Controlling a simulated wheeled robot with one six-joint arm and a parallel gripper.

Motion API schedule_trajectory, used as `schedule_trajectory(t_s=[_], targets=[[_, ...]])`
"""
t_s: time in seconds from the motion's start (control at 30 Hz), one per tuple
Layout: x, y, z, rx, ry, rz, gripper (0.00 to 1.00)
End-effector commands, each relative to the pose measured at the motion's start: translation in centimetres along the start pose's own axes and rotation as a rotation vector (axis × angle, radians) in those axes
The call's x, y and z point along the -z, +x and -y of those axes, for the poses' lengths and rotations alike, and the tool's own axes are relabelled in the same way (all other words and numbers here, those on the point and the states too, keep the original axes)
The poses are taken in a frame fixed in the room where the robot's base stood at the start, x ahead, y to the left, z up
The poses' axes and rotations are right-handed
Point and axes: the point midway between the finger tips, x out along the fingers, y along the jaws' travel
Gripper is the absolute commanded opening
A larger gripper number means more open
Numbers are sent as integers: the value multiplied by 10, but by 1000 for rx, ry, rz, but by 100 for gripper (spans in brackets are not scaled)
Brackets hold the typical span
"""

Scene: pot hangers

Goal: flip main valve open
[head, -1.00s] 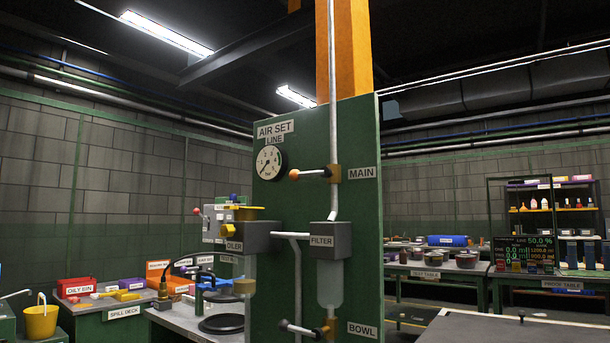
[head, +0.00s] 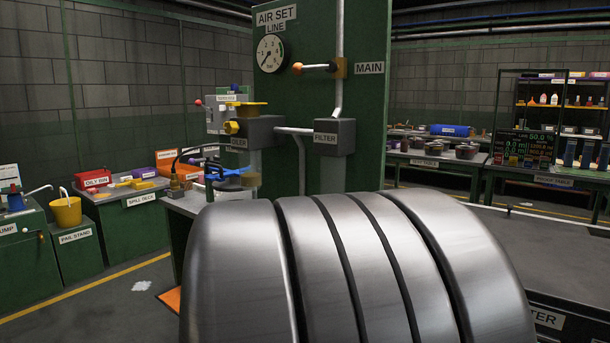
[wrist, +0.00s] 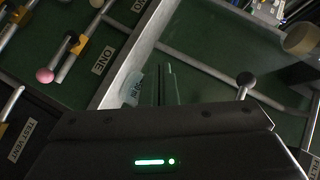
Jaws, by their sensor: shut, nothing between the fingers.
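The main valve (head: 335,67) is on the green air set panel in the head view, beside the MAIN label (head: 369,68). Its lever (head: 318,67) lies level across the vertical pipe, pointing left from a brass body, with an orange knob (head: 298,68) at its end. The line gauge (head: 270,54) is just left of the knob. My gripper (wrist: 168,72) shows only in the wrist view, where its narrow fingers are together and empty. The wrist view shows other fittings, not the MAIN label, so the gripper's distance from the main valve cannot be told.
My large ribbed metal part fills the lower middle of the head view and hides the lower panel. The filter (head: 334,134) and oiler (head: 252,131) sit below the valve.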

Motion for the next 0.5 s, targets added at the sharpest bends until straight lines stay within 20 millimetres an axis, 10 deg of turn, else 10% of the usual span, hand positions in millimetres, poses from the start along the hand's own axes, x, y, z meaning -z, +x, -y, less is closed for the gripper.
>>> schedule_trajectory(t_s=[0.2, 0.5], targets=[[37, 11, 120, 308, 432, -154, 0], [79, -11, 244, 770, 1049, -252, 0]])
